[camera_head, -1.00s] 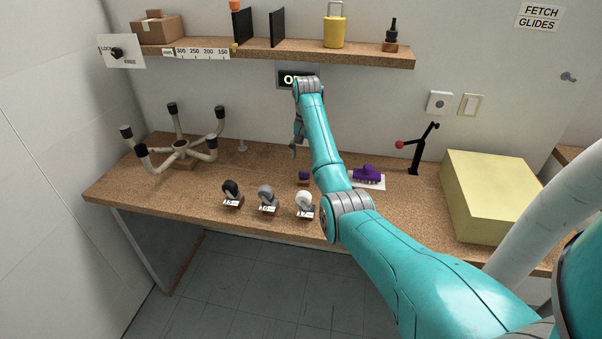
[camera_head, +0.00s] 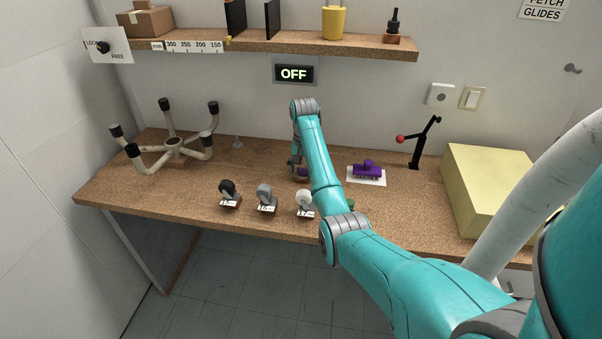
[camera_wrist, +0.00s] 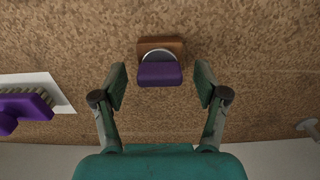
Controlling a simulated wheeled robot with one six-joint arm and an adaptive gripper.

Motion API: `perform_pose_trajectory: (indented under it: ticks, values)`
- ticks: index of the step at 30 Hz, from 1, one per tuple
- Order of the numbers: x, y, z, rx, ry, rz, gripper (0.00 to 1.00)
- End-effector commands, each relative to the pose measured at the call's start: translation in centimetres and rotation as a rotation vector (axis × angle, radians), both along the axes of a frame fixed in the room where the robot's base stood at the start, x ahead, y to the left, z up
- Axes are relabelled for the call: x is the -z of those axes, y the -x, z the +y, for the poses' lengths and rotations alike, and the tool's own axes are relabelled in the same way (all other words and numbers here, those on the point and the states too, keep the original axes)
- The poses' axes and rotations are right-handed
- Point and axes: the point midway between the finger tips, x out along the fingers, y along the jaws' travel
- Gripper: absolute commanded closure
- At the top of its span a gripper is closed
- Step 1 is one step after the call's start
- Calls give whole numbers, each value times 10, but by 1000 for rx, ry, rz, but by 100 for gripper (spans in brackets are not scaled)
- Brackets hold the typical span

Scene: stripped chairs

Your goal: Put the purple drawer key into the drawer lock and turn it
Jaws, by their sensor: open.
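The purple key (camera_wrist: 159,73) shows its purple grip in the wrist view, standing on a small brown wooden block (camera_wrist: 175,47) with a pale rounded piece beside the grip. In the head view the purple key (camera_head: 302,172) is small and partly hidden by my gripper and arm. My gripper (camera_wrist: 160,86) is open, with one finger on each side of the purple grip and a gap on both sides. In the head view my gripper (camera_head: 295,164) is low over the bench. I cannot make out a drawer lock in either view.
A purple brush (camera_head: 367,170) lies on a white sheet to the right. Several casters (camera_head: 265,194) stand along the front edge. A chair base (camera_head: 172,145) is at left, a red-knobbed lever (camera_head: 414,143) and yellow box (camera_head: 488,190) at right. A shelf (camera_head: 280,46) hangs above.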

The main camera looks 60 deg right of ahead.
Motion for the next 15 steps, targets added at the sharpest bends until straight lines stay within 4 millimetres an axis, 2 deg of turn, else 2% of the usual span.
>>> perform_pose_trajectory:
  ticks: [3,10,11,15]
  values:
    - [0,0,0,0,0,0,30]
    - [-1,0,0,0,0,0,87]
    - [-1,0,0,0,0,0,91]
    - [-1,0,0,0,0,0,92]
